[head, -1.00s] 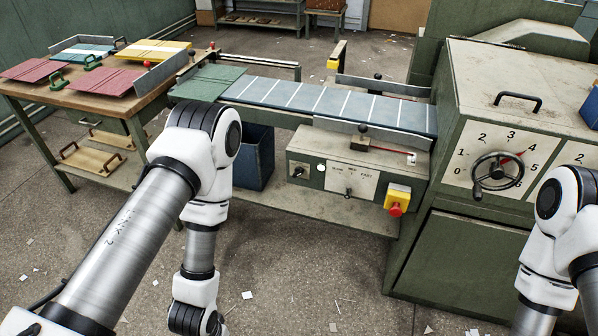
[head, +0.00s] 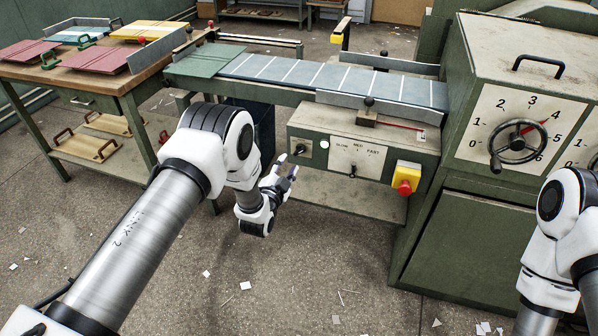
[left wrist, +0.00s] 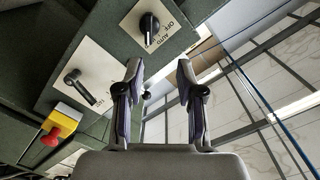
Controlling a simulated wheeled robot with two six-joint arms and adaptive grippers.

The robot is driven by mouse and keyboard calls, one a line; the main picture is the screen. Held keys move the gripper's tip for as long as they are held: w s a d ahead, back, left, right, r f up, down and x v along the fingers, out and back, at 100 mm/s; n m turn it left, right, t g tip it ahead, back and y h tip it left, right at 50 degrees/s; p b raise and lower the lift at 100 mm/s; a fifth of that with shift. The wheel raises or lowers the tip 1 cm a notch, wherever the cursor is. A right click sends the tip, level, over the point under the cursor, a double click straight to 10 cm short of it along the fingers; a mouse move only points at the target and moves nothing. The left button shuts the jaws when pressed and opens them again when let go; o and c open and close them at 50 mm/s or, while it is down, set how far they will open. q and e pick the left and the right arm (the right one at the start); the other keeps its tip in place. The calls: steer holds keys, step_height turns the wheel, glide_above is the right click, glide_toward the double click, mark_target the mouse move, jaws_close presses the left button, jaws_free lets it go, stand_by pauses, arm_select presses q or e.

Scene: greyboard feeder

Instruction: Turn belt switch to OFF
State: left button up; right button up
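The belt switch (head: 299,149) is a black rotary knob on a pale plate at the left end of the green control box. In the left wrist view the knob (left wrist: 149,25) is at top centre, with OFF and AUTO lettering beside it. A white mark shows on its lower end; I cannot tell surely which label it matches. My left gripper (head: 283,176) is below and left of the knob, apart from it. In the left wrist view its fingers (left wrist: 160,72) are spread with nothing between them. My right arm shows at the right edge, its gripper out of frame.
The speed lever (head: 353,171) and a red stop button (head: 404,187) on a yellow box are to the right of the switch. The belt (head: 330,80) runs above the control box. A dark blue bin (head: 262,130) stands behind my left arm. The floor in front is open.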

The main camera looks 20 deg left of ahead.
mark_target(300, 152)
arm_select(q)
steer(key=shift+t, duration=0.3)
steer(key=w, duration=0.3)
steer(key=w+f+b, duration=0.1)
steer(key=w, duration=0.2)
steer(key=w+d+f+b, duration=0.1)
steer(key=w, duration=0.2)
steer(key=shift+w+f, duration=0.1)
jaws_close()
arm_select(e)
step_height(300, 152, down, 5)
steer(key=shift+r, duration=0.15)
